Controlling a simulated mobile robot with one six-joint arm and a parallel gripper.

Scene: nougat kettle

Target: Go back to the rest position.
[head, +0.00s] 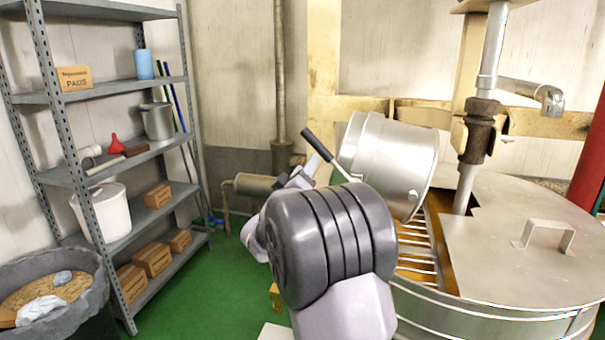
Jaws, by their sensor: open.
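My gripper (310,172) is beyond my dark ribbed wrist joint, mid-picture, and partly hidden by it. Its jaws are open. A black bar like a tool handle (318,144) slants just above the jaws; a thin pale strip runs on from its lower end. I cannot tell whether this bar touches the gripper. A tilted metal pot (390,160) is just right of the gripper, over the open part of the kettle (540,262). What supports the pot is hidden.
A grey shelf rack (118,97) with a white bucket (103,215) and several boxes stands left. A lined waste bin (85,268) is at lower left. Green floor (222,285) is clear between rack and arm. A vertical pipe (492,45) rises from the kettle.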

